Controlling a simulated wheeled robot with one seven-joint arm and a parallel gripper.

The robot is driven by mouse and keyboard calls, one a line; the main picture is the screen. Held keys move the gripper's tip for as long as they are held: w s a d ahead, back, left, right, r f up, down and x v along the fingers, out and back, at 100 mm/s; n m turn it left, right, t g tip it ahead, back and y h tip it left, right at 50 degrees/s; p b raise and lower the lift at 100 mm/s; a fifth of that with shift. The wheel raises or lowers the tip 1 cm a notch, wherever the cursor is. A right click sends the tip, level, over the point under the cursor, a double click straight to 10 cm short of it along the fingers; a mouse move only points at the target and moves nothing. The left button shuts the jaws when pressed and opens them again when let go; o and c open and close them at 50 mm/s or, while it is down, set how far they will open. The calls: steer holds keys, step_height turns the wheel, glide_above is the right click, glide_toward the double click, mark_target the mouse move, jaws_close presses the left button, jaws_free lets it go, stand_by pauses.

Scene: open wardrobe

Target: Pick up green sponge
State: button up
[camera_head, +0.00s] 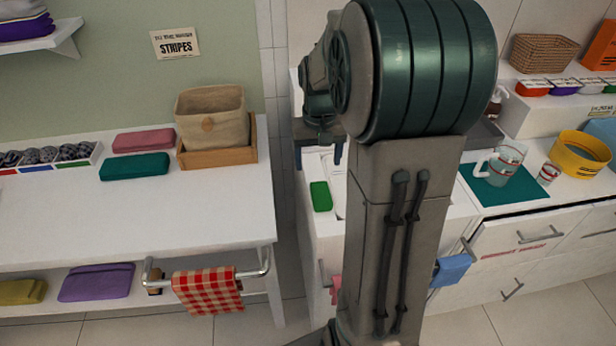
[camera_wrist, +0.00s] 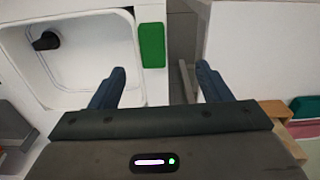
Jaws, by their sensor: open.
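The green sponge (camera_head: 321,196) is a bright green flat block. It lies on the left edge of the white sink counter (camera_head: 325,222), beside the basin. It also shows in the wrist view (camera_wrist: 152,45), upper middle, between the basin and the counter edge. My gripper (camera_wrist: 160,80) is open and empty, with its two dark fingers apart. In the wrist view the sponge appears beyond the fingertips, between their lines and a little nearer the left finger. In the head view my arm hides part of the sink, and the gripper (camera_head: 331,150) shows only partly, above the sponge.
The sink basin (camera_wrist: 85,55) with a dark round part lies left of the sponge in the wrist view. A gap separates the counter from the white table (camera_head: 120,215), which holds a beige basket (camera_head: 212,116) and folded cloths. A glass pitcher (camera_head: 499,164) stands right of my arm.

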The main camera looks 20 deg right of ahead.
steer(key=w+d+f, duration=0.1)
steer(key=w+d, duration=0.1)
glide_above(321, 192)
steer(key=f, duration=0.9)
steer(key=shift+s+f+p, duration=0.1)
steer(key=shift+s+p, duration=0.1)
steer(key=shift+p, duration=0.2)
steer(key=shift+w+f+p, duration=0.2)
steer(key=shift+f+p, duration=0.4)
steer(key=shift+f, duration=2)
steer(key=c, duration=1.1)
